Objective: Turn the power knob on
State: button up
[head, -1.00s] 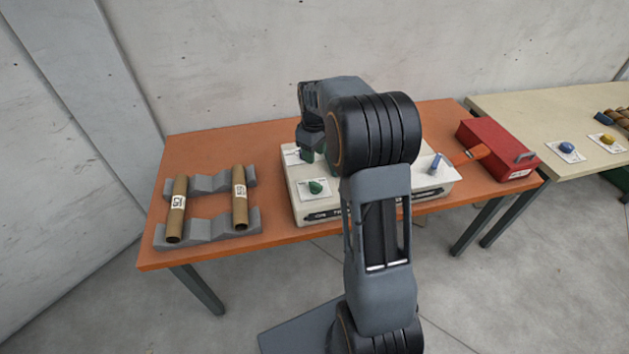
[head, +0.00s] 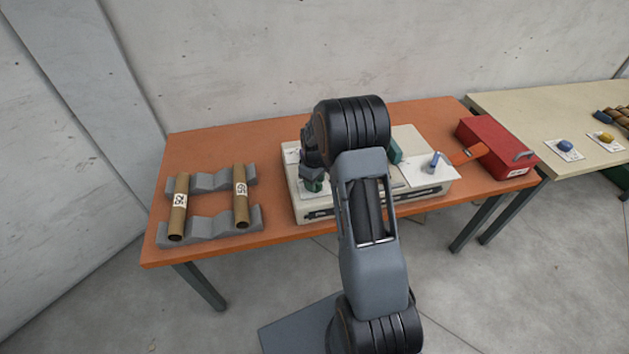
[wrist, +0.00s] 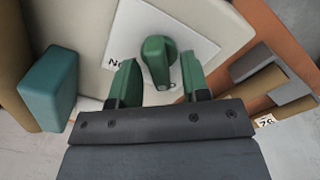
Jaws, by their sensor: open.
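A green knob (wrist: 158,62) with a raised grip sits on a white label plate (wrist: 190,42) on the cream machine. Most of the label's lettering is hidden or unreadable. In the wrist view my gripper (wrist: 160,78) is open, with one green finger on each side of the knob and visible gaps between. I cannot tell how far the fingertips are above the plate. In the head view my gripper (head: 314,184) is over the front left of the machine (head: 297,207) and hides the knob.
A teal block (head: 395,150) rises from the machine and shows left of the gripper in the wrist view (wrist: 48,90). Grey cradles (head: 209,183) with two cardboard tubes stand at left. A red box (head: 497,148) stands at right. The orange table's (head: 190,150) back left is bare.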

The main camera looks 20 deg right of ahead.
grip_shut()
dwell(0.4)
jog(key=shift+f+m, duration=0.1)
jog(key=shift+m, duration=0.2)
jog(key=m+b, duration=0.2)
jog(key=m, duration=0.1)
jog(key=m+b, duration=0.1)
jog(key=m, duration=0.3)
jog(key=shift+d+m+b, duration=0.15)
jog(key=shift+m+b, duration=0.15)
jog(key=shift+b, duration=0.05)
jog(key=m+b, duration=0.1)
jog(key=m, duration=0.3)
jog(key=shift+d, duration=0.1)
jog(key=shift+m+b, duration=0.35)
jog(key=shift+m, duration=1.75)
